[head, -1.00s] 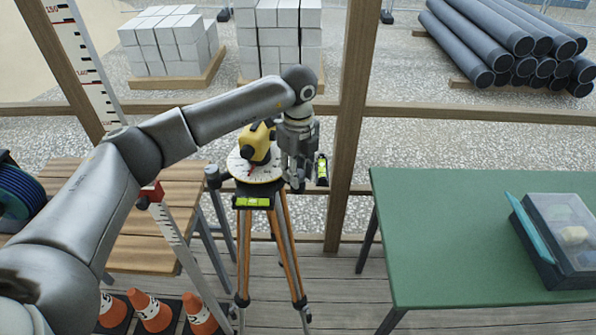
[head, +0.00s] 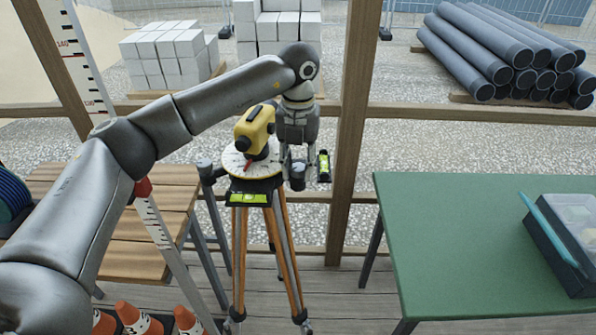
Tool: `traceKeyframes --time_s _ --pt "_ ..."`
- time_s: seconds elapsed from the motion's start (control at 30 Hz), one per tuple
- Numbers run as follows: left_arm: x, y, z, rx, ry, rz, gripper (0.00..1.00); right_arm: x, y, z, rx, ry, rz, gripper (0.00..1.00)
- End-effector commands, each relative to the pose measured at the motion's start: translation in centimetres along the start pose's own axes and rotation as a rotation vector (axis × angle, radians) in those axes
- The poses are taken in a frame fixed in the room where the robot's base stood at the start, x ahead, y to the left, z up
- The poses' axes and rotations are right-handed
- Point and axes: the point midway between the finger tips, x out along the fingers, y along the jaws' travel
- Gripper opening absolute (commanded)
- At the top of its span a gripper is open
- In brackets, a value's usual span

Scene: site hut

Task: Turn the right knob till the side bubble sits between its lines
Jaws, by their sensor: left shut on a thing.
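A yellow levelling instrument (head: 254,131) stands on a round white dial plate (head: 236,163) on top of a wooden tripod (head: 286,235). The right knob (head: 297,182) is dark and sits at the plate's right side. My left gripper (head: 297,165) comes down over it from above and is shut on it, hiding part of it. The side bubble vial (head: 324,167) is yellow-green in a black holder, just right of the gripper. Its bubble is too small to place against its lines. A front vial (head: 247,198) faces me. The left knob (head: 205,166) stands clear. My right gripper is out of view.
A green table (head: 470,240) with a clear-lidded case (head: 570,235) stands at the right. A wooden bench (head: 150,245), a red-white staff (head: 155,220) and orange cones (head: 137,318) are at the left. A wooden post (head: 345,150) rises behind the tripod.

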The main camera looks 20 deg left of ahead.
Motion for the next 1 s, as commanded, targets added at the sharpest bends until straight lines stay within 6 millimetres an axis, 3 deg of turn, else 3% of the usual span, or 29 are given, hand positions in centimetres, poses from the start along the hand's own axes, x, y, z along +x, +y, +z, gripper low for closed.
traceKeyframes --time_s 0.4,1.0 --pt "0.0 0.0 0.1 0.395 -0.004 0.000 0.06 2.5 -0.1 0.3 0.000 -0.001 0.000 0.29" --pt "-0.2 0.0 0.1 0.862 -0.007 0.000 0.06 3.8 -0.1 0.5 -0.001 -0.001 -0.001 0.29"
